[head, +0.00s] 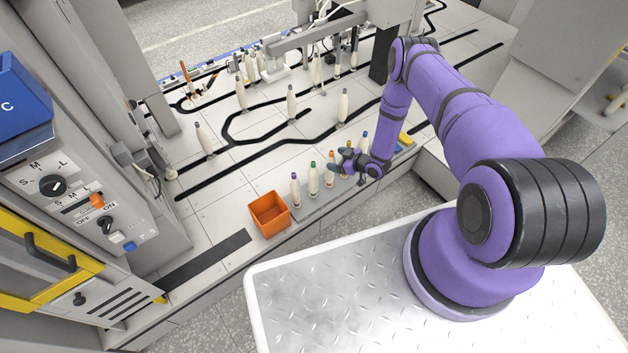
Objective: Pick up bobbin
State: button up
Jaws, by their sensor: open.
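A row of several slim white bobbins with coloured tips stands upright in a grey tray (309,210) on the front edge of the machine deck. From the left come a purple-tipped bobbin (295,189), a green-tipped bobbin (313,180) and an orange-tipped bobbin (330,173). My gripper (343,160) is open over the right part of the row, just right of the orange-tipped bobbin. It partly hides the bobbins there. I cannot tell whether its fingers touch or surround one.
An orange open box (269,213) stands left of the tray. More white bobbins (204,138) stand spread along black tracks on the white deck (225,185) behind. A blue box and control panel (70,185) are at the left. Machine frames rise at the back.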

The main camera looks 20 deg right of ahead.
jog(key=y, duration=0.1)
send_near(318, 177)
jog(key=w+f, duration=0.2)
jog(key=shift+t, duration=0.3)
jog(key=x, duration=0.6)
jog(key=a+x, duration=0.1)
jog(key=x, duration=0.3)
jog(key=shift+s+r, duration=0.15)
jog(key=shift+s, duration=0.3)
jog(key=shift+w+a, duration=0.25)
jog(key=shift+w, duration=0.05)
jog(key=c, duration=1)
jog(key=shift+c, duration=0.2)
